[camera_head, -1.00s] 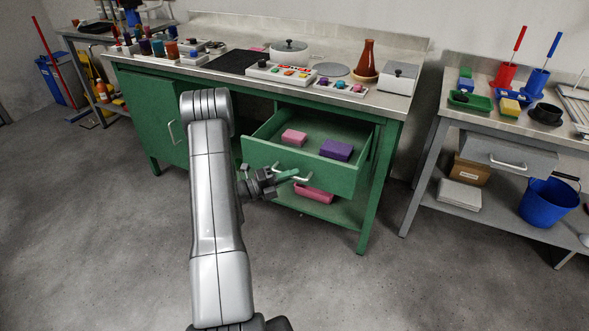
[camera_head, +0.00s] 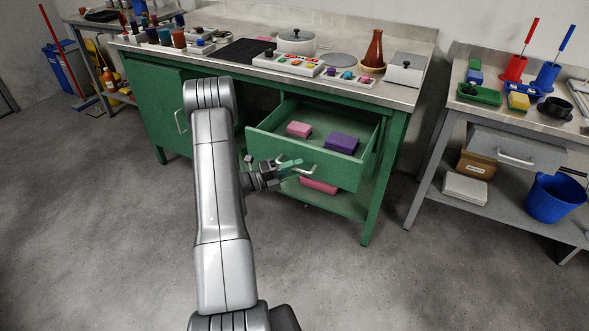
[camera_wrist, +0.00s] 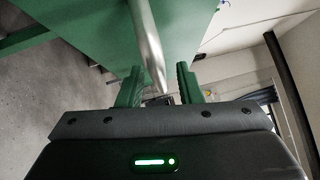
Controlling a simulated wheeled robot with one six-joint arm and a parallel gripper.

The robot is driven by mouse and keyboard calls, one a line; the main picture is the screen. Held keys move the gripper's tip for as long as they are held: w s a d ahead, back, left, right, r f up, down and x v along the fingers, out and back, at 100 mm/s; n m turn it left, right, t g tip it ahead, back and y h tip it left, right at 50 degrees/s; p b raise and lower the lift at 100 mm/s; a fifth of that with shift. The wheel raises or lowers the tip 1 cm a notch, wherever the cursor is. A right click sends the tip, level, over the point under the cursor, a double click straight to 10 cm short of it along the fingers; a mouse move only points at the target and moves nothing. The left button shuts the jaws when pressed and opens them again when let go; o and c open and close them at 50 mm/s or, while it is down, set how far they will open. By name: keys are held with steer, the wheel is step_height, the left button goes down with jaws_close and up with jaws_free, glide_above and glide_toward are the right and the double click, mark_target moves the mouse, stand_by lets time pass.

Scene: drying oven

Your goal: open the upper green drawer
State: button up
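The upper green drawer (camera_head: 310,167) of the green workbench is pulled well out, and its inside shows. A pink block (camera_head: 299,129) and a purple block (camera_head: 342,143) lie in it. Its metal bar handle (camera_head: 312,169) is on the front face. My gripper (camera_head: 291,164) is at the handle, its green fingers overlapping the handle in the head view. In the wrist view the two green fingers stand apart, with the handle bar (camera_wrist: 147,42) running down between them. A gap shows beside the bar, so the gripper (camera_wrist: 159,88) looks open around it.
A pink tray (camera_head: 318,186) sits on the shelf below the drawer. The worktop holds a pot (camera_head: 296,41), a brown vase (camera_head: 374,50) and a silver box (camera_head: 406,69). A grey bench with a drawer (camera_head: 515,150) and a blue bucket (camera_head: 556,198) stands right. Floor in front is clear.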

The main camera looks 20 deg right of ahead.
steer(key=w+a+f, duration=0.1)
steer(key=a+f, duration=0.1)
steer(key=a, duration=1.1)
steer(key=shift+a, duration=0.3)
steer(key=shift+w+d, duration=0.1)
steer(key=d, duration=0.4)
steer(key=d+r, duration=0.1)
steer(key=d, duration=0.4)
steer(key=s+d+r, duration=0.1)
steer(key=d, duration=0.3)
steer(key=shift+s+d, duration=0.1)
steer(key=shift+d, duration=0.15)
